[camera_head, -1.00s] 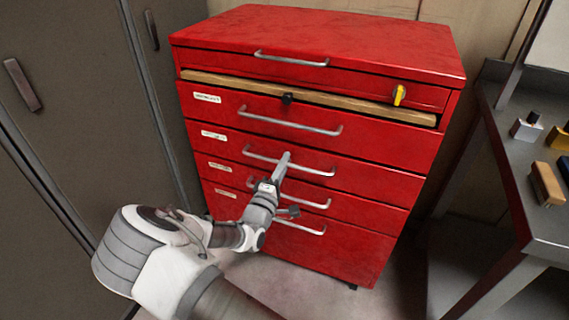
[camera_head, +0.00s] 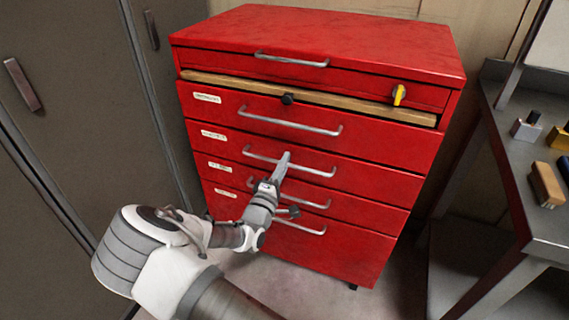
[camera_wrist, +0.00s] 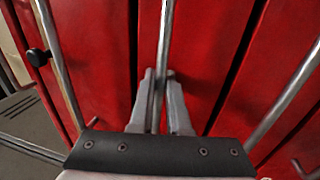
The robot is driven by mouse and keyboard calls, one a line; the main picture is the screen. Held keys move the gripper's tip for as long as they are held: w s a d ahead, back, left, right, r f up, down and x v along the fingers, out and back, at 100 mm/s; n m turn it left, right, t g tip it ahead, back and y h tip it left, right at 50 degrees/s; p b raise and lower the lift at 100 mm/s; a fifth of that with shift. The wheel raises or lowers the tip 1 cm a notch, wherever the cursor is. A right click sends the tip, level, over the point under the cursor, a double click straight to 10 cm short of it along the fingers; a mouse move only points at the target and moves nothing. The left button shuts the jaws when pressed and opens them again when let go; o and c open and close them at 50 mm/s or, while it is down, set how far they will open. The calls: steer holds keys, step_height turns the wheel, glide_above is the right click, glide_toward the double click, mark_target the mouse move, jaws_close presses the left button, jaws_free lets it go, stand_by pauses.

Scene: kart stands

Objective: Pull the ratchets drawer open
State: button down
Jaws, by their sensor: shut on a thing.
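A red tool cabinet (camera_head: 400,160) stands ahead with several drawers, each with a silver bar handle. The drawers look closed. Small white labels sit at the drawers' left ends, too small to read, so I cannot tell which says ratchets. My gripper (camera_head: 285,158) is at the handle (camera_head: 318,170) of the second labelled drawer (camera_head: 370,178) from the top. In the wrist view, my gripper's fingers (camera_wrist: 160,76) are on either side of that handle (camera_wrist: 165,35), shut on it. My gripper and forearm hide parts of the lower drawers.
A wooden board (camera_head: 310,97) and a yellow key-like piece (camera_head: 399,95) are on the cabinet's upper front. A grey workbench (camera_head: 540,225) with small blocks stands at right. A grey locker (camera_head: 70,110) stands close at left. Some floor is clear before the cabinet.

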stand_by(0.3)
steer(key=r+p+v, duration=0.2)
steer(key=v, duration=1.2)
steer(key=s+r+p+v, duration=0.1)
steer(key=r+p+v, duration=0.2)
steer(key=v, duration=1.1)
steer(key=shift+a+r, duration=0.15)
steer(key=shift+r, duration=0.1)
steer(key=shift+s, duration=0.1)
steer(key=c, duration=1.2)
jaws_free()
steer(key=shift+o, duration=0.2)
